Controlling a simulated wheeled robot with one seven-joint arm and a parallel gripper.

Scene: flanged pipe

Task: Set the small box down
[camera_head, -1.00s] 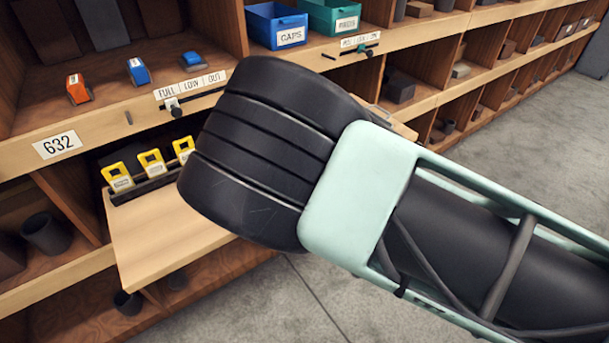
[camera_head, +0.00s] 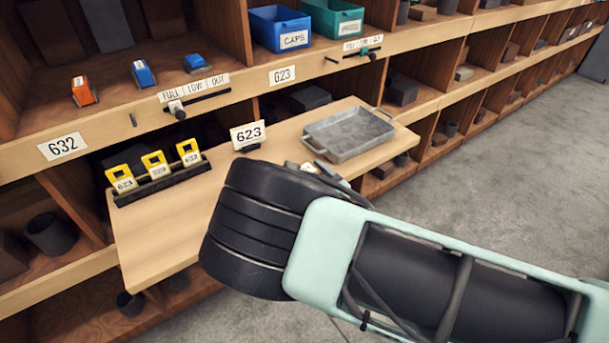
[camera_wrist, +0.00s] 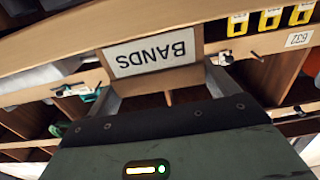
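A small brown box (camera_wrist: 113,75) with a white label reading BANDS shows upside down in the wrist view. My gripper (camera_wrist: 162,82) has one grey finger on each side of it, and it appears held between them. In the head view my thick dark wrist hangs over the front of the pulled-out wooden shelf (camera_head: 150,235). It hides the box and most of my gripper there.
A grey metal tray (camera_head: 350,135) lies on the shelf's right part. A 623 sign (camera_head: 248,135) stands at the back, and a rack of yellow tags (camera_head: 158,175) stands at the left. Blue (camera_head: 280,30) and green (camera_head: 335,18) bins sit above. Bare wood lies between rack and wrist.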

